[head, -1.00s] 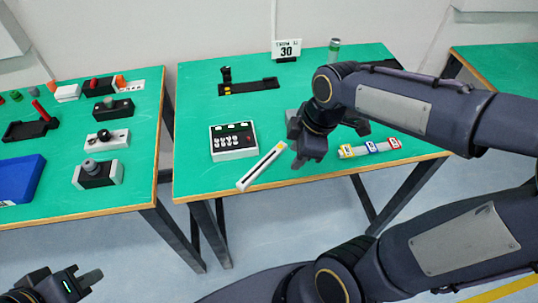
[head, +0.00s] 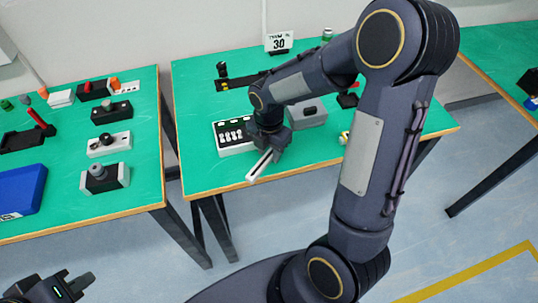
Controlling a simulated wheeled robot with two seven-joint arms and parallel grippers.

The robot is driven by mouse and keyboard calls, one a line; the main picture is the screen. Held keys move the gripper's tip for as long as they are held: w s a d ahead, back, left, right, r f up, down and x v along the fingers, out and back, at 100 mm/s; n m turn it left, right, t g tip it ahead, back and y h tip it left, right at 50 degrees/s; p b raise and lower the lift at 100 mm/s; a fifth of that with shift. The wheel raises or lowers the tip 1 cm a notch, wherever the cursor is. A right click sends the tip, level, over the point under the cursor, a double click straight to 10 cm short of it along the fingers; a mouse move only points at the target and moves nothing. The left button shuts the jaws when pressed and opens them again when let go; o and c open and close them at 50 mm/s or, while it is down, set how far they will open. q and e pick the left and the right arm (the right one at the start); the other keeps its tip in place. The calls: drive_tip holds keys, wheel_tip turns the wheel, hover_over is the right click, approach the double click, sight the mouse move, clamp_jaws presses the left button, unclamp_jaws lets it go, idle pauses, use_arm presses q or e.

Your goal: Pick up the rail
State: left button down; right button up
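The rail, a slim white bar with a dark slot (head: 259,168), lies slantwise at the front edge of the middle green table, its near end by the wooden edge. My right gripper (head: 270,149) points down over the far part of the rail and hides that end. Its fingers are close to or around the rail; I cannot tell whether they touch or are closed. My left gripper (head: 78,288) is low at the bottom left, away from the tables, with nothing seen in it. Its finger gap is not clear.
A grey box (head: 308,114) is behind to the right. A sign reading 30 (head: 279,43) stands at the back. The left table holds a blue tray (head: 22,188).

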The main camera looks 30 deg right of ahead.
drive_tip(key=shift+f, duration=0.2)
clamp_jaws()
drive_tip(key=shift+r, duration=0.1)
